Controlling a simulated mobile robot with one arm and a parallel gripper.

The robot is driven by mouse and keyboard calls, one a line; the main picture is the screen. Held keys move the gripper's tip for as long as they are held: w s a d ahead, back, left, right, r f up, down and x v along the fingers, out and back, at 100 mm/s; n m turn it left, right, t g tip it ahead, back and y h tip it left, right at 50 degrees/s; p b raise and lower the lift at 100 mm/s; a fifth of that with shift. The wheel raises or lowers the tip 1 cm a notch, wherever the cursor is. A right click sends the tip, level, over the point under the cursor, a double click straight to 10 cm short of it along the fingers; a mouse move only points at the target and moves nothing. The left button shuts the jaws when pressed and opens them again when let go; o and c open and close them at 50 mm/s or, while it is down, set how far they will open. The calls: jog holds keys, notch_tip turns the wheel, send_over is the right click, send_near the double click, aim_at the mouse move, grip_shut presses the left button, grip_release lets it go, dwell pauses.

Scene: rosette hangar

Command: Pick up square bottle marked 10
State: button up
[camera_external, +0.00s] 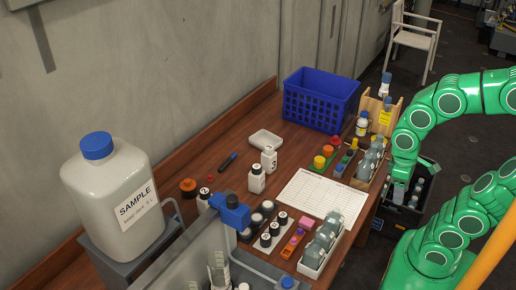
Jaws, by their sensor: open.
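I cannot read a mark 10 on any bottle. Two white square bottles stand mid-table: the nearer one (257,181) and one behind it (269,159), each with a dark mark too small to read surely. A white bottle with a blue cap (361,125) stands near the wooden rack. My gripper (398,197) points down at the end of my green arm, by the table's right edge, beside the black crate (424,176). It is open, its fingertips are small and hard to make out, and I see nothing held in it.
A blue basket (320,98) stands at the back of the wooden table (223,193). A white sheet (322,193) lies mid-table. Racks of grey bottles (321,246) stand at the right edge. A large sample jug (113,190) fills the left. A white chair (411,40) stands behind.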

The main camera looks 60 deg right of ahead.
jog(key=shift+o, duration=1.2)
jog(key=shift+w, duration=0.1)
jog(key=w+a+m+t+y, duration=0.1)
jog(key=w+a+m+y, duration=0.45)
jog(key=w, duration=0.65)
jog(key=w+a+m+t+y, duration=0.1)
jog(key=w+a+m+y, duration=0.45)
jog(key=w, duration=0.75)
jog(key=m+t, duration=0.8)
jog(key=m, duration=0.7)
send_near(252, 171)
jog(key=shift+h, duration=0.4)
jog(key=shift+r+x, duration=0.2)
jog(key=shift+x, duration=4.7)
